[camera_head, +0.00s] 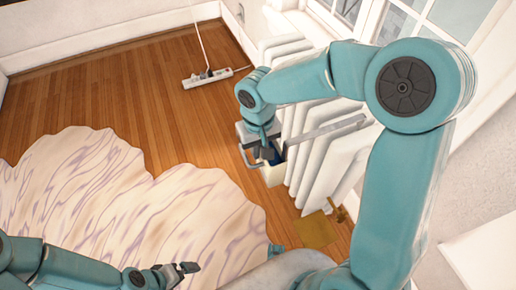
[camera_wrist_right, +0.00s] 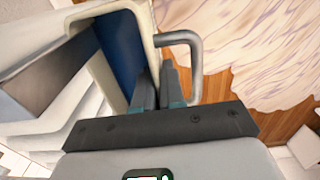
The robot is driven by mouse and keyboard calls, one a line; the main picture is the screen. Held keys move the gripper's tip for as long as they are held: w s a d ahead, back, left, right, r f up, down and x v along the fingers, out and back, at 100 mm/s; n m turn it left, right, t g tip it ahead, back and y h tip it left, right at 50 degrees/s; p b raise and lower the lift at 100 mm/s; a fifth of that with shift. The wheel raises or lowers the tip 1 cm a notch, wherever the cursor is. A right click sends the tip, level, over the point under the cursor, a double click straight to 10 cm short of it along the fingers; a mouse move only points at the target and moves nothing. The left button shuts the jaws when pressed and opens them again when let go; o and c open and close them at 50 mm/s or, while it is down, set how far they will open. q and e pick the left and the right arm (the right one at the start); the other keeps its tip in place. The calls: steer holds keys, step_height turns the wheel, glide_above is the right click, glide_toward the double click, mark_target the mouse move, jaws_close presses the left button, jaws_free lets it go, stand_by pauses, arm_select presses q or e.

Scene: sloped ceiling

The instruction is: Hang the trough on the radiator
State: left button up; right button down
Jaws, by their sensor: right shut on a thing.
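The trough (camera_head: 273,176) is cream outside, with a dark blue inside that shows in the right wrist view (camera_wrist_right: 120,45). A grey bent handle (camera_wrist_right: 192,50) sticks out on its side. My right gripper (camera_head: 266,152) is shut on the trough's cream wall, which lies between its fingers in the wrist view (camera_wrist_right: 158,88). The white ribbed radiator (camera_head: 318,165) stands right beside the trough. A grey bar (camera_head: 327,130) runs from near the trough across the radiator; whether it belongs to the trough I cannot tell. My left gripper (camera_head: 182,272) is open and empty, low in the head view.
A pale purple-veined rug (camera_head: 150,205) covers the floor at left and centre. A white power strip (camera_head: 214,77) with a cord lies on the wooden floor behind. A brass valve (camera_head: 340,210) and a yellowish flat patch (camera_head: 316,230) are by the radiator's near end. Windows are above.

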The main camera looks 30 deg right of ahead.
mark_target(271, 145)
steer(key=shift+s+d+f, duration=0.1)
steer(key=shift+d+f, duration=0.05)
steer(key=shift+d, duration=0.8)
steer(key=shift+d+f, duration=0.1)
steer(key=shift+d, duration=0.8)
steer(key=shift+s+d, duration=0.6)
steer(key=shift+d, duration=4.25)
step_height(271, 145, down, 7)
steer(key=b, duration=0.4)
steer(key=shift+r, duration=0.2)
steer(key=c, duration=1.1)
jaws_free()
steer(key=shift+c, duration=0.2)
step_height(271, 145, up, 16)
steer(key=p, duration=0.5)
steer(key=shift+r, duration=0.2)
